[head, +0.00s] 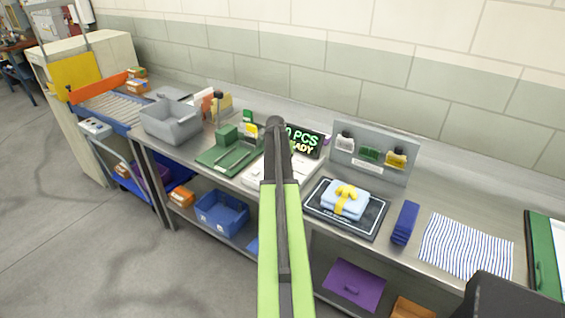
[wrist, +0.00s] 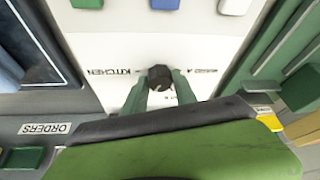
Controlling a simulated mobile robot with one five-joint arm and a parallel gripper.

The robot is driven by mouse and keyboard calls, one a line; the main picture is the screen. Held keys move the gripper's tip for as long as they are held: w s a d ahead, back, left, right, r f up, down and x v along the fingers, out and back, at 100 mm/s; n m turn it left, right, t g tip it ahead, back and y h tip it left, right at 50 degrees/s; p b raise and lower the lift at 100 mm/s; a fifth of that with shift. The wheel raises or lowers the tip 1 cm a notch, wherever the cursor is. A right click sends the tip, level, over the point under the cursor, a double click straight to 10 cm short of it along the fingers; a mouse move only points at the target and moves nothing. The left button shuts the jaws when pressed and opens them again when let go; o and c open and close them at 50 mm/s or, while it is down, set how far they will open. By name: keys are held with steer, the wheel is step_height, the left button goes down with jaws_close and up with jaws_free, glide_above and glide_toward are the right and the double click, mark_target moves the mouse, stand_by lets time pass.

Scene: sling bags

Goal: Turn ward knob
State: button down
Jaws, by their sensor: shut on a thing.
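The black knob (wrist: 159,73) sits on a white panel (wrist: 110,55) in the wrist view. Lettering reading KITCHEN is left of the knob; lettering to its right is partly hidden. My gripper (wrist: 160,84) has its two green fingers on either side of the knob and is shut on it. The knob's lower part is hidden by the fingers. In the head view the white panel (head: 253,181) lies on the metal bench, mostly behind my arm. The knob and fingers are hidden there.
A green tray (head: 218,161) is left of the panel.

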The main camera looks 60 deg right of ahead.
stand_by(0.4)
steer(key=c, duration=1)
jaws_free()
steer(key=p+v, duration=1.6)
steer(key=v, duration=0.1)
steer(key=shift+a+r, duration=0.2)
